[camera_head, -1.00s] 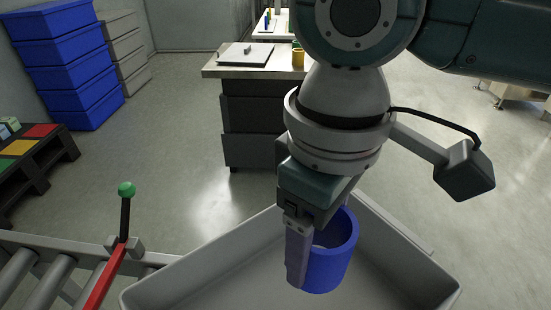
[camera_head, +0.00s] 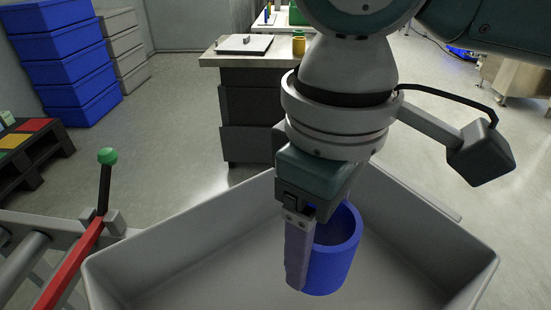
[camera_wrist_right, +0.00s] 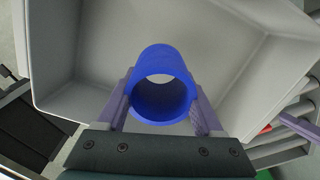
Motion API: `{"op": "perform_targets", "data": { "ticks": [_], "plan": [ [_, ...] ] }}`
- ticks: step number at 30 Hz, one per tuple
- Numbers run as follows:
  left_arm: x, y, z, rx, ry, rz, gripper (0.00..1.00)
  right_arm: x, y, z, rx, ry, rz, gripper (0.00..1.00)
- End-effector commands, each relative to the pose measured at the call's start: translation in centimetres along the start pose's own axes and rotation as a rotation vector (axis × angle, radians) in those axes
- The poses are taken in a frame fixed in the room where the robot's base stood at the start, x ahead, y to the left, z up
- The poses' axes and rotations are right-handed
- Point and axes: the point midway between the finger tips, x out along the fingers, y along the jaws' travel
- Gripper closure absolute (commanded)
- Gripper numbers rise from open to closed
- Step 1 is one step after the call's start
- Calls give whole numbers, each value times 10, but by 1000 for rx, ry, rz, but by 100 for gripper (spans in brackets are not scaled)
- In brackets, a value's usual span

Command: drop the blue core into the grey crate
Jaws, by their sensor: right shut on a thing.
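The blue core (camera_head: 335,262) is a short, thick-walled hollow cylinder. It also shows in the right wrist view (camera_wrist_right: 162,98), between the two fingers. My right gripper (camera_head: 303,268) points down and is shut on the blue core, with a finger against its side. The grey crate (camera_head: 130,262) is a wide open box below the gripper and core; its inside floor looks empty where it shows. In the right wrist view the grey crate (camera_wrist_right: 75,75) spreads behind the core. The core's height above the crate floor is hard to tell.
Blue boxes (camera_head: 65,62) are stacked at the back left.

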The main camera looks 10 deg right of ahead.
Motion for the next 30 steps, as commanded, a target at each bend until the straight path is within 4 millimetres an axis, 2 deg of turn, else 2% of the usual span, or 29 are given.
{"op": "perform_targets", "data": {
  "ticks": [4,5,12,13,22,26,30],
  "plan": [
    [-1,0,0,0,-1,0,100,-1,0,0,0,0,0,86],
    [-1,0,0,-1,-1,0,100,-1,0,0,0,0,0,29],
    [-1,0,0,-1,-1,1,100,-1,0,0,1,0,0,2],
    [-1,0,0,-1,-1,1,100,-1,0,0,1,0,0,0],
    [-3,0,0,-1,-2,1,100,-6,0,0,0,1,0,0],
    [-9,0,-2,-1,-2,1,100,-26,0,-1,1,4,1,0],
    [-16,0,-4,-1,-2,1,100,-56,0,-1,-1,4,2,0]
  ]
}}
